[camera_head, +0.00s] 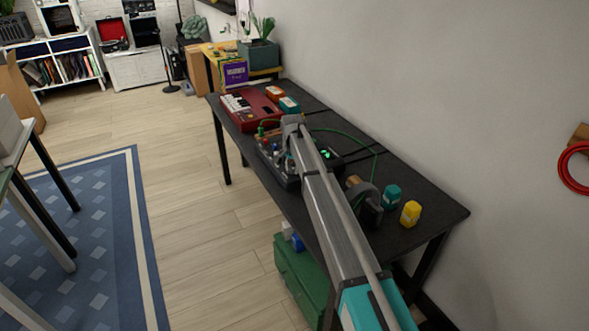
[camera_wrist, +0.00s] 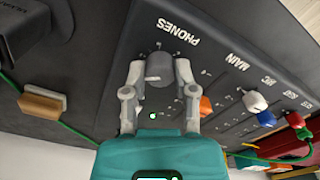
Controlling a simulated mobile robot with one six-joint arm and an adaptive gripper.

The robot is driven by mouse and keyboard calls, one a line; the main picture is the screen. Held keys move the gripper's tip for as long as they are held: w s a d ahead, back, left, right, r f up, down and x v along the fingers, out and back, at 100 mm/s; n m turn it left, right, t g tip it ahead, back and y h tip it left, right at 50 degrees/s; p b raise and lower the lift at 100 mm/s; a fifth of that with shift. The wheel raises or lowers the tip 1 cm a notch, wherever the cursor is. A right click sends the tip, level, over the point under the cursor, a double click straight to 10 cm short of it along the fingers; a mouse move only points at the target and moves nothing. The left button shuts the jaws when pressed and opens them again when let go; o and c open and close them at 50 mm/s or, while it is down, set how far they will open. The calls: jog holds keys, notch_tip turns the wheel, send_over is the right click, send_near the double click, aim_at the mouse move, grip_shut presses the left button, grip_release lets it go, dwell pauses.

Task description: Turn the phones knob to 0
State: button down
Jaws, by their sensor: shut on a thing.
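The phones knob (camera_wrist: 159,66) is a grey cylinder beside the PHONES lettering on the dark mixer panel (camera_wrist: 205,35) in the wrist view. My gripper (camera_wrist: 160,72) is closed around it, with one finger on each side. The fingers cover part of the dial around the knob, and I cannot read where its pointer stands. In the head view the mixer (camera_head: 287,183) sits on the dark table, and my arm hides much of it, including the knob.
An orange knob (camera_wrist: 205,105), a white knob (camera_wrist: 255,101) and a blue knob (camera_wrist: 267,118) stand close by. A green cable (camera_head: 364,137) crosses the table (camera_head: 420,185). A red keyboard (camera_head: 249,108) is behind; teal (camera_head: 392,196) and yellow (camera_head: 410,213) objects stand at right.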

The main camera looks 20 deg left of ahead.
jog(key=shift+d, duration=0.3)
jog(key=shift+a, duration=0.15)
jog(key=shift+n, duration=0.3)
